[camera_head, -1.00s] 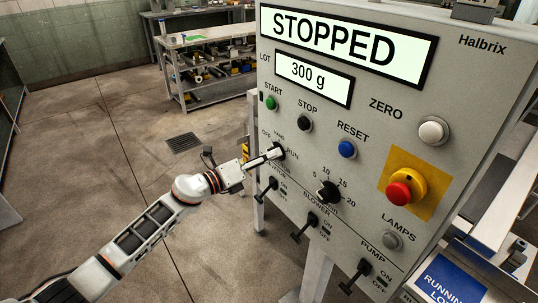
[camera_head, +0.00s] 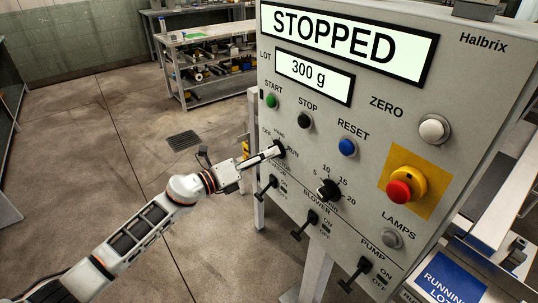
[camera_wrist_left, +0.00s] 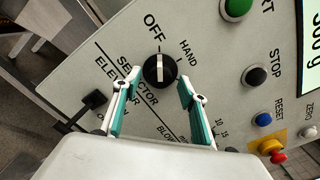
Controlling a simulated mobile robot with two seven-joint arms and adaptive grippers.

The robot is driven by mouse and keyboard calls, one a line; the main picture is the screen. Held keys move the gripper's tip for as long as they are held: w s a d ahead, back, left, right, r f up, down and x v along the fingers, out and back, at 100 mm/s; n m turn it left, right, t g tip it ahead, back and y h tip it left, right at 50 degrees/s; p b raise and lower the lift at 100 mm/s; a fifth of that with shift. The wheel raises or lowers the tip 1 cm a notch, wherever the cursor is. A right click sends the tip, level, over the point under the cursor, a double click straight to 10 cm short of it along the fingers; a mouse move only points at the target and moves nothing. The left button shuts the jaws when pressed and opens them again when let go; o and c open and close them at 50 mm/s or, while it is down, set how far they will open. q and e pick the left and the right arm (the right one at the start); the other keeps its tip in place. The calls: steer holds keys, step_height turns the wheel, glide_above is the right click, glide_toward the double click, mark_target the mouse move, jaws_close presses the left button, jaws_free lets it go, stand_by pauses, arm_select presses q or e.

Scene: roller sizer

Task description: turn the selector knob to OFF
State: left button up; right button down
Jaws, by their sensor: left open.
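The selector knob (camera_wrist_left: 159,71) is round and black with a white line, in the left wrist view. The line runs roughly up and down in that view, with its upper end toward the OFF label (camera_wrist_left: 153,27). The HAND label (camera_wrist_left: 187,52) is to the right of OFF. My left gripper (camera_wrist_left: 159,77) is open, with one teal-padded finger on each side of the knob; I cannot tell whether they touch it. In the head view the left gripper (camera_head: 272,153) reaches the knob (camera_head: 280,147) and partly covers it. My right gripper is not in view.
The panel display (camera_head: 346,35) reads STOPPED. Near the knob are the green START button (camera_head: 271,101), the black STOP button (camera_head: 305,121), a numbered dial (camera_head: 329,190) and the elevator switch (camera_head: 266,187). A red emergency button (camera_head: 399,191) is at the right.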

arm_select(q)
steer(key=v, duration=1)
steer(key=shift+s+a, duration=0.2)
steer(key=shift+a, duration=0.05)
steer(key=s+a+f+n+y, duration=0.4)
steer(key=s+f+n, duration=0.5)
steer(key=f+n, duration=0.1)
steer(key=s+a+f+n+y, duration=0.4)
steer(key=s+f+n, duration=0.6)
steer(key=n, duration=0.2)
steer(key=s+a+f+n+y, duration=0.4)
steer(key=s+f+n, duration=0.5)
steer(key=f+n, duration=0.2)
steer(key=shift+s+a, duration=0.2)
steer(key=shift+s, duration=0.15)
